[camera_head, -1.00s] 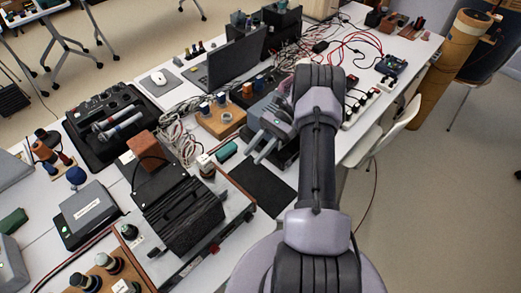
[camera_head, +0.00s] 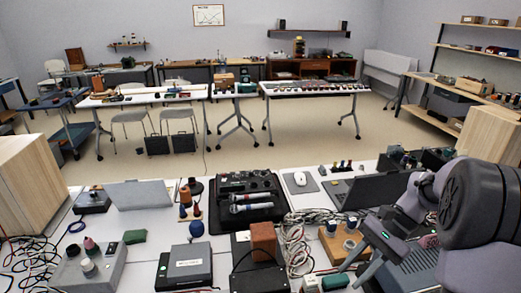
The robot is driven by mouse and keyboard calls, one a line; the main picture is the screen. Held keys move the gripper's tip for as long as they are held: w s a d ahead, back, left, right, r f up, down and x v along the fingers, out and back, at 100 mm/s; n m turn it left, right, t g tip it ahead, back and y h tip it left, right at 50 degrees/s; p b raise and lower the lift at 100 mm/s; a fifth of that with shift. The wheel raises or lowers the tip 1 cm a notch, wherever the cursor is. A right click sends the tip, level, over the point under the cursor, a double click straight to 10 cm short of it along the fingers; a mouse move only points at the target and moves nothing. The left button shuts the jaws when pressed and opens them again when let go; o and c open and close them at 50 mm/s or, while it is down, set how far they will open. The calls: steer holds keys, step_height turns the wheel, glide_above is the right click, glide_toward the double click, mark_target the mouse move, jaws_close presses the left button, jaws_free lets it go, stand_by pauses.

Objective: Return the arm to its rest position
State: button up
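My arm, grey-lilac with black joints, fills the right edge of the head view. My gripper (camera_head: 354,272) hangs at its end over the cluttered near table (camera_head: 62,228), pointing down and to the left. Its two fingers look apart, with nothing seen between them. It is above the area beside a wooden block with round parts (camera_head: 340,240) and a bundle of pale cables (camera_head: 298,240). Whether the fingertips touch anything below cannot be told.
A laptop (camera_head: 372,190), white mouse (camera_head: 300,178), black tray with microphones (camera_head: 246,203) and brown box (camera_head: 263,237) crowd the near table. Wooden cabinets stand left (camera_head: 32,185) and right (camera_head: 488,140). Open floor (camera_head: 250,148) lies beyond, before further tables.

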steer(key=s+a+r+n+t+h+b, duration=0.1)
steer(key=s+a+r+n+t+h, duration=0.1)
steer(key=s+a, duration=0.5)
steer(key=s+a+r+n+t+h, duration=0.3)
steer(key=s+a+r+n+t, duration=0.2)
steer(key=s+a+r+t, duration=0.1)
steer(key=shift+s+a+r+h+b, duration=0.3)
steer(key=shift+s+a+r+b, duration=0.15)
steer(key=shift+s+a, duration=0.4)
steer(key=shift+s+d, duration=0.1)
steer(key=shift+d, duration=0.05)
